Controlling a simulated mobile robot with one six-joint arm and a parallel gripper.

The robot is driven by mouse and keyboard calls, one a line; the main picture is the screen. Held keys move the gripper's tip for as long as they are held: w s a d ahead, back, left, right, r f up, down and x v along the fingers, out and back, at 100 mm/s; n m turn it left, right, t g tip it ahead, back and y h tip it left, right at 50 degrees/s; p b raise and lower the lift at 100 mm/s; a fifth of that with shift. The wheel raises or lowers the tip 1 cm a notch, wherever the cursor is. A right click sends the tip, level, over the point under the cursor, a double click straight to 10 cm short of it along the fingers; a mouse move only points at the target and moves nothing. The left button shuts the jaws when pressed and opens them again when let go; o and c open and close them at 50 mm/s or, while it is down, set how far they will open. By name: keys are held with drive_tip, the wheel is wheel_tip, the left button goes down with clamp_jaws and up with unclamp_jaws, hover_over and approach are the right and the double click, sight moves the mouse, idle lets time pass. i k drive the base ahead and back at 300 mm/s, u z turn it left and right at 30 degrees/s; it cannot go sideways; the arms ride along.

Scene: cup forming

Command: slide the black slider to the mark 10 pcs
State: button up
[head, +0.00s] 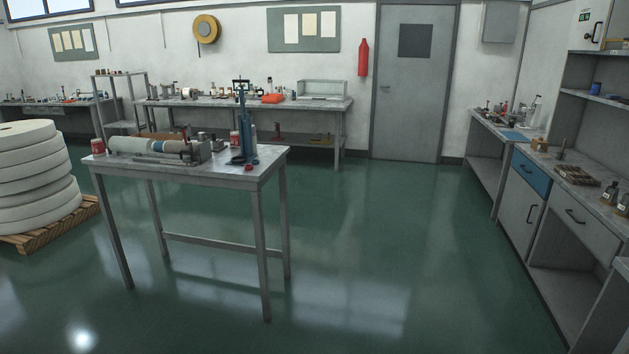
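I cannot make out the black slider or a mark reading 10 pcs; anything that small is too far off to tell. A grey table (215,174) stands left of centre. A tall blue upright device (245,133) stands near the table's right side. My gripper does not show in the head view.
A pallet (85,212) with stacked white rolls (35,185) stands at the left. A cluttered bench (325,103) lines the back wall left of a grey door (410,110). Counters with drawers (580,219) run along the right. The green floor (400,240) between is clear.

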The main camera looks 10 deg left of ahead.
sight(190, 160)
drive_tip(key=u, duration=0.2)
drive_tip(key=i, duration=0.8)
drive_tip(key=u, duration=0.45)
drive_tip(key=i, duration=0.75)
drive_tip(key=u, duration=0.85)
drive_tip(key=i, duration=0.5)
drive_tip(key=u, duration=0.75)
drive_tip(key=i, duration=0.5)
drive_tip(key=u, duration=0.75)
drive_tip(key=i, duration=0.75)
drive_tip(key=u, duration=0.3)
